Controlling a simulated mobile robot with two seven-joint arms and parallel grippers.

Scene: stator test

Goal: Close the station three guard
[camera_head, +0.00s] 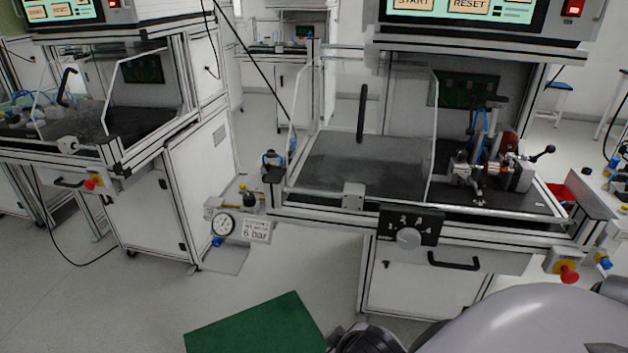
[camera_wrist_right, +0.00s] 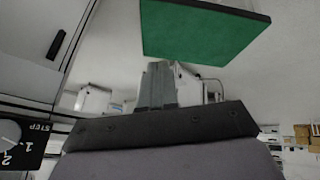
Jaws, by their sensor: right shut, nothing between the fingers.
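In the head view a clear guard panel (camera_head: 405,115) with an upright black handle (camera_head: 362,113) stands over the left part of the right-hand station's dark bed. The clamp fixture (camera_head: 490,165) to its right is uncovered. A second clear guard (camera_head: 145,75) with a black handle shows on the station at the left. I see no number that tells which station is three. My right gripper (camera_wrist_right: 158,72) is shut and empty in the right wrist view, pointing toward a green board, well away from the guards. My left gripper is not in view.
A step dial (camera_head: 408,232) and a drawer handle (camera_head: 455,263) are on the right station's front. A red stop button (camera_head: 569,274) juts out at its right corner. The green board (camera_head: 255,325) is low in front. A pressure gauge (camera_head: 222,224) stands between the stations.

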